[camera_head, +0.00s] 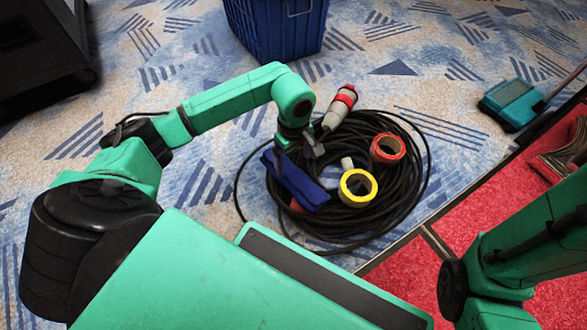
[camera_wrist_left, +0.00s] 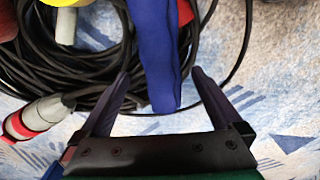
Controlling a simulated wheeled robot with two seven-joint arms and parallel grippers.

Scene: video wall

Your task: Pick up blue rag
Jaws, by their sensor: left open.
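The blue rag (camera_head: 296,184) lies folded long and narrow across the left part of a coil of black cable (camera_head: 403,204) on the carpet. My left gripper (camera_head: 299,148) is over the rag's upper end in the head view. In the left wrist view the rag (camera_wrist_left: 156,50) runs down between the two open fingers of the left gripper (camera_wrist_left: 158,82), with a gap on each side. The fingers do not grip it. Something red shows beside the rag's lower end in the head view. My right arm shows at the right, but its gripper is out of view.
A blue basket (camera_head: 274,32) stands behind. A teal brush head (camera_head: 512,103) lies at the right near the red carpet (camera_head: 405,279).

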